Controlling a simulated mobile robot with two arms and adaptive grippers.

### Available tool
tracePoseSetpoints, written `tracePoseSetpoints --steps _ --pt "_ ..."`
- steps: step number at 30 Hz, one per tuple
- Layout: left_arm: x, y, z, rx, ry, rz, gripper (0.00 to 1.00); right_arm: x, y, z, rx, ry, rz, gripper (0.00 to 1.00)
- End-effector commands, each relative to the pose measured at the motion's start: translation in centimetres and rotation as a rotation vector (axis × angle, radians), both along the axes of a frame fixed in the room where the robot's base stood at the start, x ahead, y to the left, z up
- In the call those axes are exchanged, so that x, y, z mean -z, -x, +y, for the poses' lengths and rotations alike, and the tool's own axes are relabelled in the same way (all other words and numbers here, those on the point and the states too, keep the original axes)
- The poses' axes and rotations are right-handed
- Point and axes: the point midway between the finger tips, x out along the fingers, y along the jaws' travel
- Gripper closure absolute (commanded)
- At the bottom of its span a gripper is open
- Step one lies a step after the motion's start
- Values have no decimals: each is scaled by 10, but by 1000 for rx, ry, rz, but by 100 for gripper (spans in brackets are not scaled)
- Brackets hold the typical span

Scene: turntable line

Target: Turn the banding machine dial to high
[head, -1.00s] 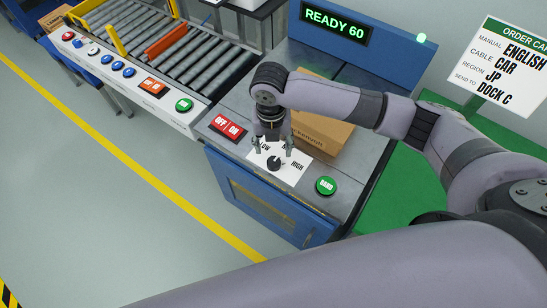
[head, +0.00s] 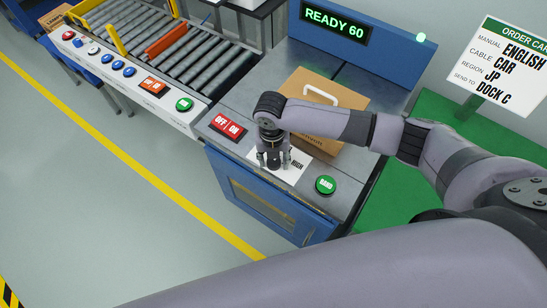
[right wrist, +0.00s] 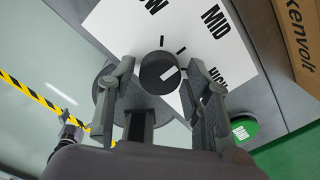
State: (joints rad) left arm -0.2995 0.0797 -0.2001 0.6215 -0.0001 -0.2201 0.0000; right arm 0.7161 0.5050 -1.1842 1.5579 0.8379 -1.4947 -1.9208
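The black dial (right wrist: 160,72) sits on a white card (right wrist: 203,33) lettered MID and HIGH, with a third word cut off at the view's top. Its white line points up and right; which mark it meets is unclear. My right gripper (right wrist: 161,77) is open, with one finger on each side of the dial; gaps show there. In the head view my right gripper (head: 273,162) points down over the card and hides most of the dial. A small grey and dark form at lower left of the wrist view looks like my left gripper (right wrist: 70,132); its fingers are unclear.
The banding machine (head: 230,92) shows READY 60. A cardboard box (head: 300,85) with a white handle lies behind my right wrist. A red OFF/ON switch (head: 228,125) is left of the card, a green BAND button (head: 325,185) right. A roller conveyor (head: 190,55) stands left.

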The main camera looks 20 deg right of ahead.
Motion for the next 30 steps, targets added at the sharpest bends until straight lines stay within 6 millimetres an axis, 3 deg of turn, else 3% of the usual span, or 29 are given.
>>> tracePoseSetpoints --steps 16,30 --pt "0 0 0 0 0 1 0 -1 0 0 1 0 0 94" --pt "-17 1 1 0 0 2 0 -4 -1 0 127 1 1 94"
